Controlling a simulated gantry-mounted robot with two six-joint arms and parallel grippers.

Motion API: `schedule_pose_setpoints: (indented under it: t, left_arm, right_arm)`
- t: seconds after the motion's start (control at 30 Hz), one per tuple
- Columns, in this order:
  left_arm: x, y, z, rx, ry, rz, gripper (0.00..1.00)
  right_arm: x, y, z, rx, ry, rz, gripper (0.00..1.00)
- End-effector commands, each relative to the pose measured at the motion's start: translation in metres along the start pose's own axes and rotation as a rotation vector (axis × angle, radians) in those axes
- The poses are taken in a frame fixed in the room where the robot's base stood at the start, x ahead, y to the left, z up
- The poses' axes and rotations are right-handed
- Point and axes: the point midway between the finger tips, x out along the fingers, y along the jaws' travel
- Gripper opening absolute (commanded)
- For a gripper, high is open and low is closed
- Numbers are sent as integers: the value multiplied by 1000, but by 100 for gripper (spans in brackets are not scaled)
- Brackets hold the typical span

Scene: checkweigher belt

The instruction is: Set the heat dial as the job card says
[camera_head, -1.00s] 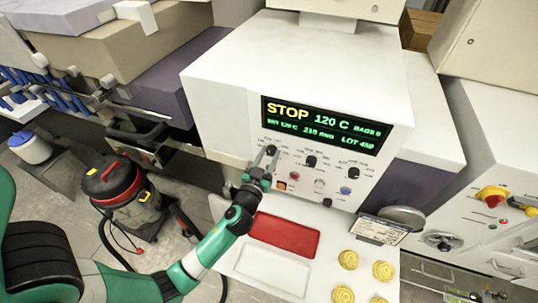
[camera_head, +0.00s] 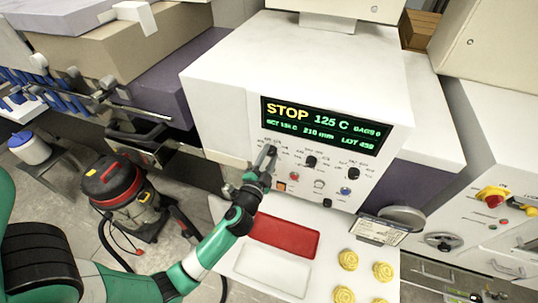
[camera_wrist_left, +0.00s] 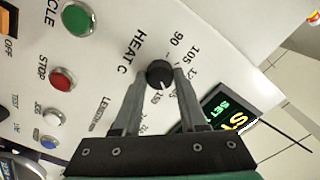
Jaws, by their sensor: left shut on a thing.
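The heat dial (camera_wrist_left: 159,74) is a round black knob on the white panel, with HEAT C and a printed scale around it. My left gripper (camera_wrist_left: 161,77) is shut on the dial, one finger on each side; in the head view the left gripper (camera_head: 268,155) hides most of it. The dial's pointer is hard to make out. The display (camera_head: 320,125) reads STOP and 125 C; its small SET figure is not clearly legible. A white card (camera_head: 380,231), seemingly the job card, stands at the panel's lower right; its text is too small to read. My right gripper is not in view.
Two other black dials (camera_head: 310,161) (camera_head: 353,173) and several buttons, including a red STOP button (camera_wrist_left: 62,79), sit close by. A red tray (camera_head: 284,236) and gold bags (camera_head: 348,260) lie below the panel. A vacuum cleaner (camera_head: 127,195) stands at left.

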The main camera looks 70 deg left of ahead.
Motion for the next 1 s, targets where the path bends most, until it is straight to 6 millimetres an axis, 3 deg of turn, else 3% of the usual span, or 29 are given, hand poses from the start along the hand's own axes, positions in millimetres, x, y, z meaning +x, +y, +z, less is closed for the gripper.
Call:
schedule_pose_setpoints:
  t: [0.5,1.0]
  left_arm:
    - [0,0,-1,389,1,-1,0]
    - [0,0,-1,479,2,-1,0]
  right_arm:
    - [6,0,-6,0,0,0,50]
    - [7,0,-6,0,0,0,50]
